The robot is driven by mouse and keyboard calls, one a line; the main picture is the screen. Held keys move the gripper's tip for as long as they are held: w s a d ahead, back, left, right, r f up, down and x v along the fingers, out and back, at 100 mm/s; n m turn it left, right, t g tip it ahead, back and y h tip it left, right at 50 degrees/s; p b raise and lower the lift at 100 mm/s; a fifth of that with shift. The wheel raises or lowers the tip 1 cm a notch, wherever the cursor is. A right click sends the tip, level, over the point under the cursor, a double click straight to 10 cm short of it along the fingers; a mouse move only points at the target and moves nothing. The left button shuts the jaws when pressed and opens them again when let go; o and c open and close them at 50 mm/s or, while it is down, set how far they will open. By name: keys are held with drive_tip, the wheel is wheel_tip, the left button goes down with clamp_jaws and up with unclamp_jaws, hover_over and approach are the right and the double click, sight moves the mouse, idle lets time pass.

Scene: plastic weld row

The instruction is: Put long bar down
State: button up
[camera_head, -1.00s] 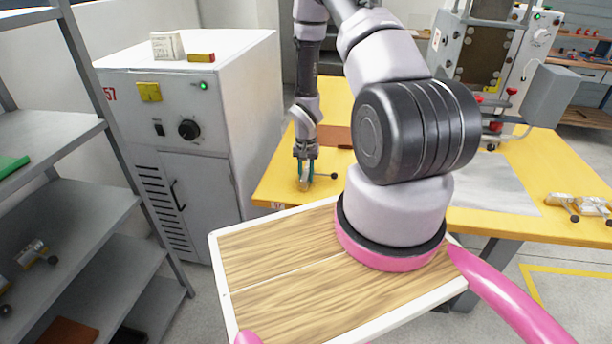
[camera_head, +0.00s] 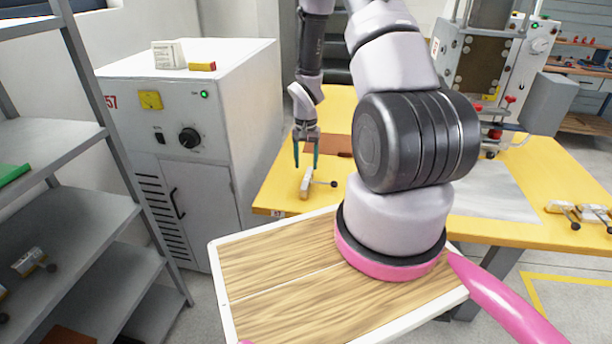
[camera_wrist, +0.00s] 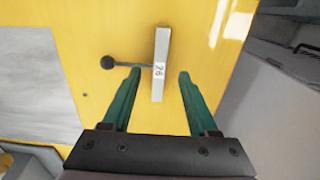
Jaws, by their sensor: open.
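The long bar (camera_head: 305,185) lies on the yellow table (camera_head: 278,190) near its front left corner. A thin rod with a black ball knob sticks out from its side. In the wrist view the bar (camera_wrist: 161,48) is pale grey with a label that seems to read 26. My gripper (camera_head: 306,166) is open above the table, just behind and above the bar in the head view. In the wrist view its two green fingers (camera_wrist: 159,74) stand apart on either side of the bar's near part, with gaps to both sides.
A brown board (camera_head: 325,143) lies behind the bar. A grey sheet (camera_head: 490,190) covers the table's middle. Similar knobbed pieces (camera_head: 575,210) lie at the right. A press (camera_head: 490,80) stands behind. A white cabinet (camera_head: 215,130) and grey shelves (camera_head: 60,140) stand left.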

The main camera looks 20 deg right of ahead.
wheel_tip(320, 180, up, 29)
drive_tip(key=s+a+t, duration=0.2)
drive_tip(key=s+t, duration=0.1)
drive_tip(key=s+a+r+n+t+y, duration=0.1)
drive_tip(key=s+a+r+t, duration=0.1)
drive_tip(key=s+r, duration=0.6)
drive_tip(key=s+a+r+n+t+y, duration=0.1)
drive_tip(key=s+a+r, duration=0.3)
drive_tip(key=s+r, duration=0.5)
drive_tip(key=shift+s+a+n+t, duration=0.3)
drive_tip(key=shift+s+t, duration=0.15)
drive_tip(key=shift+t, duration=0.15)
drive_tip(key=shift+d+r, duration=0.1)
